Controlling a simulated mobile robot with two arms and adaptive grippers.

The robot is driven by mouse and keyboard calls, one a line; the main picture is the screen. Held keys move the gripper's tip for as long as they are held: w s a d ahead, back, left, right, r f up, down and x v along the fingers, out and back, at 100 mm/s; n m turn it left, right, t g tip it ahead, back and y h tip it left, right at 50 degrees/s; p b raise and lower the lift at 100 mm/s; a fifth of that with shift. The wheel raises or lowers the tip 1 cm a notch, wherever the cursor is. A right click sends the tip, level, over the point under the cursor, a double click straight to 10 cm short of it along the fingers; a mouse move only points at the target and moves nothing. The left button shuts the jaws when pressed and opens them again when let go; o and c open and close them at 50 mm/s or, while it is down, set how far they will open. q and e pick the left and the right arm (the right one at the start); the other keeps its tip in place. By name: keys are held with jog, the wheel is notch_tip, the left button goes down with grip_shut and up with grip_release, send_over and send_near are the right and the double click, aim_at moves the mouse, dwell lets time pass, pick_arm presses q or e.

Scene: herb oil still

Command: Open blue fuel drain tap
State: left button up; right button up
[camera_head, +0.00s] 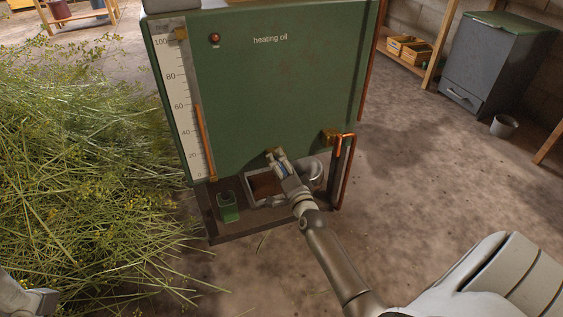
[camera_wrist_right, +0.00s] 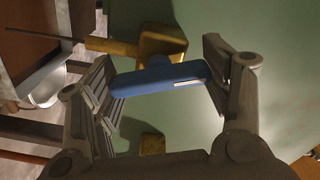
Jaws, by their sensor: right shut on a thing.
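The blue drain tap handle (camera_wrist_right: 150,81) lies across the right wrist view, on a brass valve body (camera_wrist_right: 160,44) at the green tank wall. My right gripper (camera_wrist_right: 160,76) is shut on the handle, with a finger at each end of it. In the head view the right gripper (camera_head: 279,166) is at the lower front of the green heating oil tank (camera_head: 290,90), and little of the handle shows. A grey part of my left arm is at the lower left edge; its fingers cannot be made out.
A green canister (camera_head: 228,208) stands on the dark base below the tank. A copper pipe (camera_head: 346,175) runs down the tank's right side. Cut herbs (camera_head: 80,170) cover the floor at left. A grey cabinet (camera_head: 490,65) and bucket (camera_head: 504,126) stand at right; floor between is clear.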

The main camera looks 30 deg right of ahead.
jog(key=m, duration=0.5)
jog(key=shift+d, duration=0.1)
dwell(0.7)
jog(key=o, duration=1)
jog(key=shift+f, duration=0.1)
jog(key=v, duration=1.2)
